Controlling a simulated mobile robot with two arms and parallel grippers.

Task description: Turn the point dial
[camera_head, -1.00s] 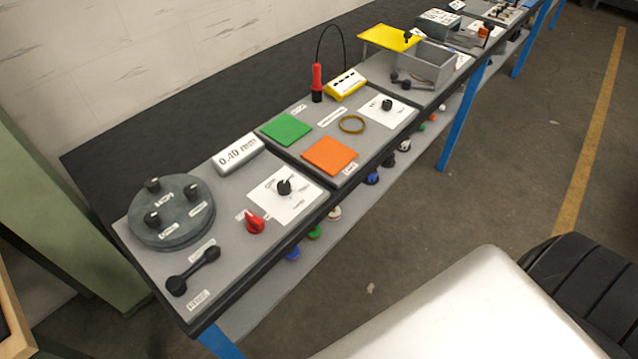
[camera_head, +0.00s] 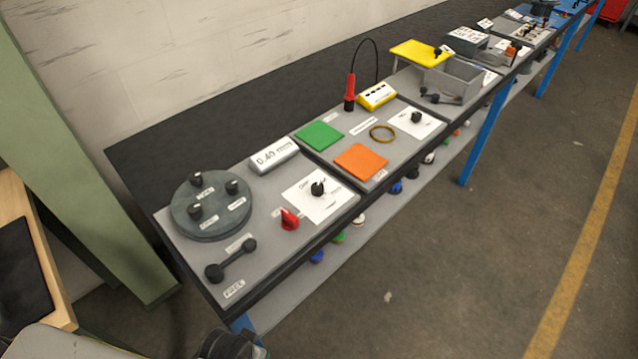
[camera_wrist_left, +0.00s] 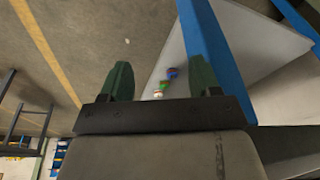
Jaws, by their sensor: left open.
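Two black dial knobs stand on white cards on the bench: a near dial (camera_head: 318,188) and a farther dial (camera_head: 416,117). A red pointer knob (camera_head: 289,219) sits left of the near card. The label print is too small to tell which one is the point dial. My left gripper (camera_wrist_left: 161,82) shows in the left wrist view, with its two green fingers apart and nothing between them. It faces the floor and the bench's lower shelf, away from the dials. My right gripper is not in view.
A round grey disc with black knobs (camera_head: 211,206), a black two-ended handle (camera_head: 230,260), a 0.40 mm display (camera_head: 274,155), and green (camera_head: 318,136) and orange (camera_head: 361,161) squares lie on the bench. Coloured knobs line the lower shelf (camera_head: 318,270). Floor right of the bench is clear.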

